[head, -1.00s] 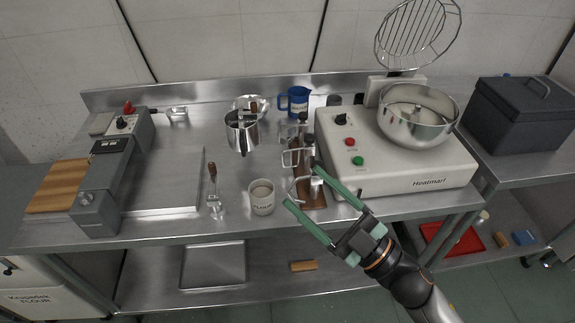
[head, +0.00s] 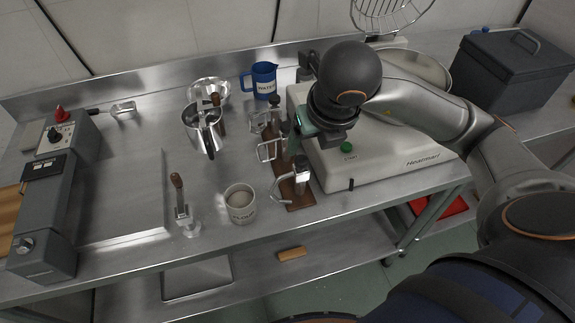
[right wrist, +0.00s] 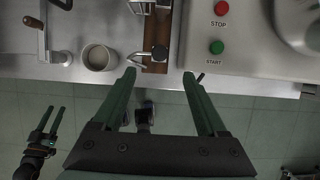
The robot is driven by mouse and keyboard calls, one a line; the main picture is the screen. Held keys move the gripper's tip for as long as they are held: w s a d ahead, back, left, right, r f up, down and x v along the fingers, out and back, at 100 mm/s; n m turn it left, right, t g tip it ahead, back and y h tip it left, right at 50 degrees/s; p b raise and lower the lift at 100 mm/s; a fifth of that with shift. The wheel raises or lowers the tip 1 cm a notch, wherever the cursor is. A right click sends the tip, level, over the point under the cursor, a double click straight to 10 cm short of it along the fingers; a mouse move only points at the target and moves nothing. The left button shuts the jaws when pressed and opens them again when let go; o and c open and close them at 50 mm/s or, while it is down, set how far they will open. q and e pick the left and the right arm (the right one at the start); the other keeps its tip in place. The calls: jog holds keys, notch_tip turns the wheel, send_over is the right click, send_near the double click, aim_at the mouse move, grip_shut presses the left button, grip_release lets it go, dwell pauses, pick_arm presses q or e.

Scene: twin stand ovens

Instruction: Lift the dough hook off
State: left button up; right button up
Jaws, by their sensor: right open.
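A brown wooden rack (head: 302,205) stands left of the mixer base and holds several metal mixer tools with dark tops. The foremost tool (head: 284,184) has a bent, hook-like shape; I cannot tell for sure that it is the dough hook. It also shows at the rack's front end in the right wrist view (right wrist: 147,63). My right gripper (head: 300,128) is above the rack's right side, partly hidden by its wrist. In the right wrist view, its green fingers (right wrist: 158,86) are spread and empty. My left gripper (right wrist: 51,118) shows there at lower left, fingers apart and empty.
The white mixer base (head: 385,160) is right of the rack, its bowl (head: 437,72) partly behind my arm. A flour cup (head: 240,205), steel pitcher (head: 203,130) and blue water jug (head: 263,80) stand left of or behind the rack. A handled tool (head: 181,200) stands further left.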

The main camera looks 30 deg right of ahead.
aim_at(302, 161)
jog(key=x, duration=0.5)
jog(key=shift+f, duration=0.45)
jog(key=shift+x, duration=3)
jog(key=shift+w, duration=0.15)
jog(key=shift+c, duration=0.2)
grip_shut()
jog(key=shift+r, duration=0.1)
